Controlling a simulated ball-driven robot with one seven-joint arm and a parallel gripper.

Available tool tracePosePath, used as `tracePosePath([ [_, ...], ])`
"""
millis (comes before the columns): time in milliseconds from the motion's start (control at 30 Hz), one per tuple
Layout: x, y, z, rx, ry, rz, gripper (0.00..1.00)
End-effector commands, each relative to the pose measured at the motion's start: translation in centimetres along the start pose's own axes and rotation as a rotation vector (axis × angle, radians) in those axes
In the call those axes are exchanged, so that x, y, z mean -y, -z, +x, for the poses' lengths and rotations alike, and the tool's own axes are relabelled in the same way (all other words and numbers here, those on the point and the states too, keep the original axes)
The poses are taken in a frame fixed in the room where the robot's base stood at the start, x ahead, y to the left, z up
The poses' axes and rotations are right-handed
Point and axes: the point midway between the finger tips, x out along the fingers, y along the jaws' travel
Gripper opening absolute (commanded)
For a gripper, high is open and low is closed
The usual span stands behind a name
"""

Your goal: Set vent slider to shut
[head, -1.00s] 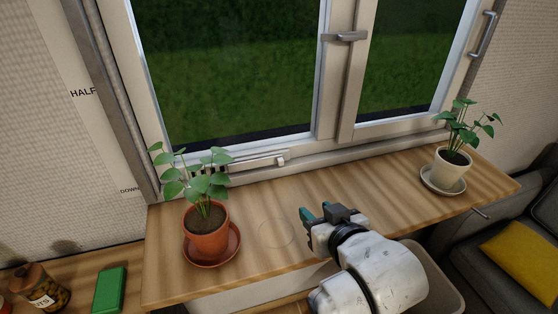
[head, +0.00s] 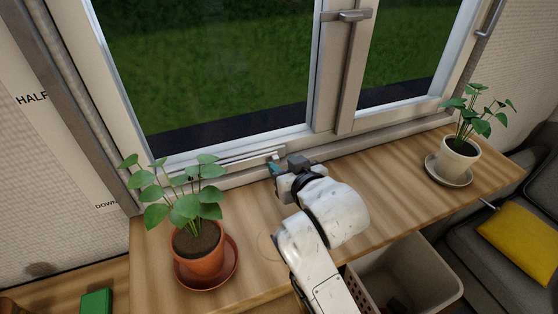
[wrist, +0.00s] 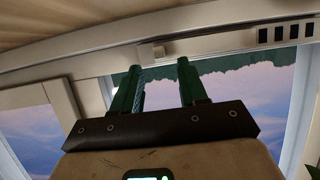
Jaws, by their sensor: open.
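The vent slider is a small pale knob (wrist: 157,52) on a rail along the bottom of the window frame. In the head view the rail (head: 235,158) runs from behind the left plant to my gripper (head: 285,165), which largely hides the knob. In the wrist view my gripper (wrist: 159,65) is open, its two green fingers apart. The knob shows in the gap just beyond the fingertips; I cannot tell if they touch it. The dark vent slots (wrist: 285,32) lie to the right in the wrist view, several of them uncovered.
A plant in a terracotta pot (head: 198,255) stands left on the wooden shelf (head: 375,205), near the rail's left end. A plant in a white pot (head: 457,158) stands at the right. The window handle (head: 346,16) is above. A bin (head: 440,290) stands below the shelf.

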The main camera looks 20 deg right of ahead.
Motion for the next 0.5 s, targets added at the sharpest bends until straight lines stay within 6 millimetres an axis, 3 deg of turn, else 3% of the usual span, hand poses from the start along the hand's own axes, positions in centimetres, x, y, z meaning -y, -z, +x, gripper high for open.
tracePosePath([
  [200,-0.1,0.0,3.0,0.001,-0.002,-0.001,0.43],
  [500,-0.1,0.0,4.0,0.0,-0.001,0.001,0.43],
])
